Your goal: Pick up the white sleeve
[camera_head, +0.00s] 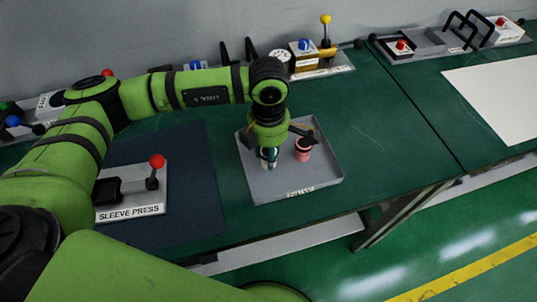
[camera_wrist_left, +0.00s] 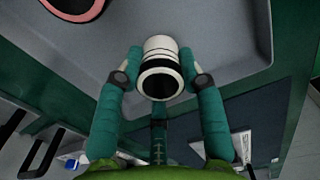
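The white sleeve (camera_wrist_left: 160,50) is a short white cylinder with dark bands and a dark open end. It is between the fingers of my left gripper (camera_wrist_left: 161,62) in the left wrist view, and both fingertips appear to touch its sides. In the head view the left gripper (camera_head: 268,156) is low over the grey tray (camera_head: 265,190), and its fingers largely hide the sleeve. I cannot tell whether the sleeve still rests on the tray floor. My right gripper is not in view.
A pink-red cup-like part (camera_head: 303,150) stands in the tray, close right of the gripper. The sleeve press (camera_head: 130,196) sits on a dark mat (camera_head: 195,195) to the left. Several fixtures line the back of the green table, and a white sheet (camera_head: 500,95) lies at right.

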